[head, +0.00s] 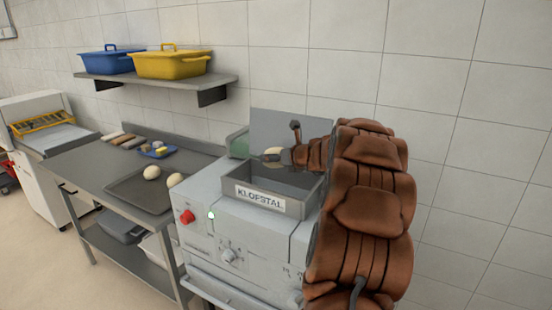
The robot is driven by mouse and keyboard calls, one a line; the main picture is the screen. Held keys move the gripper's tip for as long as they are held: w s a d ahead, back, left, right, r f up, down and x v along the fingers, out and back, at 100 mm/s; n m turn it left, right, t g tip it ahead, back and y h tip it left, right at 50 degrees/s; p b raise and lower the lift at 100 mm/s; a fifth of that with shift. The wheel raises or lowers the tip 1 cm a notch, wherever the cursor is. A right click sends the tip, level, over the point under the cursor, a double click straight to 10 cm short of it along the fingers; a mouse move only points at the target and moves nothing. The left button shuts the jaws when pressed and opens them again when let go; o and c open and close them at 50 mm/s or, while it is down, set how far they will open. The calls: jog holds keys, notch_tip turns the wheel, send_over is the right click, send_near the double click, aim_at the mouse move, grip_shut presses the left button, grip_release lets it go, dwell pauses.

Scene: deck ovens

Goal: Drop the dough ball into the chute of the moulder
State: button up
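The moulder (208,240) is a grey machine labelled KLOFSTAL, with a red button and a green light on its front. Its chute (294,208) is an open-topped box on top with a raised back plate. My gripper (277,156) reaches in from the right over the chute. It appears shut on a pale dough ball (270,152), held above the opening; the fingers are small and partly hidden. Two more pale dough balls, one (152,172) and another (176,180), lie on a dark tray (130,191) on the table to the left.
A steel table (82,165) left of the moulder bears the tray, several loaf-like items (122,139) and a small blue tray (151,154). A wall shelf (222,82) holds a blue bin (107,63) and a yellow bin (168,66). A white machine (38,170) stands far left.

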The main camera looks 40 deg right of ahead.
jog(key=o, duration=1.1)
jog(key=v, duration=1.2)
